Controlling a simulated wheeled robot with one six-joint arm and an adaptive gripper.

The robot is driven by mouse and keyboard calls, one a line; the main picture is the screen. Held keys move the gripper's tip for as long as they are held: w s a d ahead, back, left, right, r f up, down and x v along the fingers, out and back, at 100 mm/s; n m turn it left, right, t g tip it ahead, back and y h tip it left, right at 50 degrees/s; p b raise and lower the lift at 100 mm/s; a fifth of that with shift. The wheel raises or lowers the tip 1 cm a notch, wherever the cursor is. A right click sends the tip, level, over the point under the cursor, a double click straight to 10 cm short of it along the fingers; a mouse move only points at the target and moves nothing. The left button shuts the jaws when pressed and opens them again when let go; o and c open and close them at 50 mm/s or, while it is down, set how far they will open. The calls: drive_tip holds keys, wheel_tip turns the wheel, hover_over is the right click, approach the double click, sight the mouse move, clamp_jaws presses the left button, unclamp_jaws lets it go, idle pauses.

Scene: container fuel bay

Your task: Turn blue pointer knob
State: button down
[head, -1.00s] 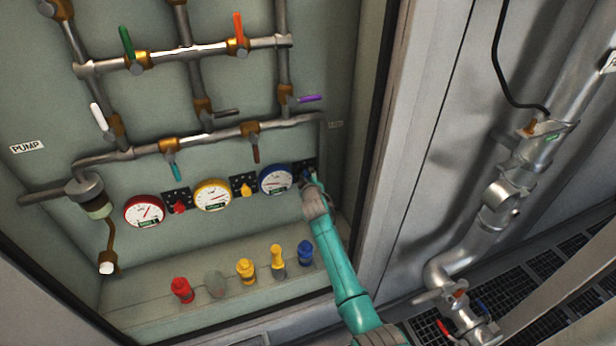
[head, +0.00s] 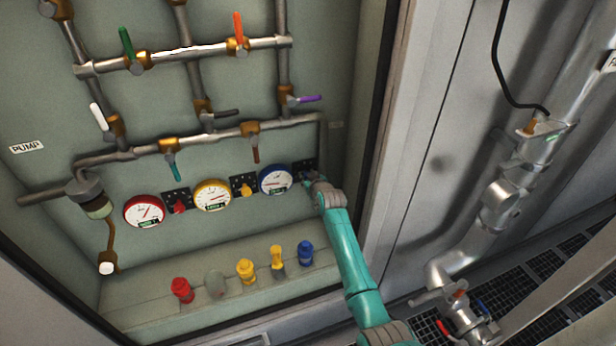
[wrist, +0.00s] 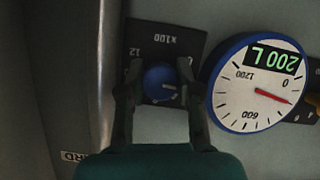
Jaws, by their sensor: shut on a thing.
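The blue pointer knob (wrist: 161,84) sits on a dark dial plate (wrist: 165,42) marked "x100" and "12" in the wrist view, where the plate appears upside down. My gripper (wrist: 160,78) has one finger on each side of the knob and is shut on it. The blue-rimmed gauge (wrist: 258,84) beside it reads "200 L" on its display, with a red needle near the 0 end. In the head view the same blue gauge (head: 275,179) shows left of my gripper (head: 312,181), which hides the knob there.
A red gauge (head: 144,211) and a yellow gauge (head: 212,195) with red (head: 179,207) and yellow (head: 246,190) knobs lie left. Pipes with coloured valve levers run above. Several coloured fittings stand on the ledge (head: 225,310) below. A container wall edge (head: 385,170) is close right.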

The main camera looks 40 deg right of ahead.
drive_tip(key=shift+r+m+y, duration=0.15)
drive_tip(key=shift+m+y, duration=0.15)
drive_tip(key=shift+m, duration=0.2)
drive_tip(key=c, duration=0.8)
unclamp_jaws()
drive_tip(key=shift+o, duration=0.2)
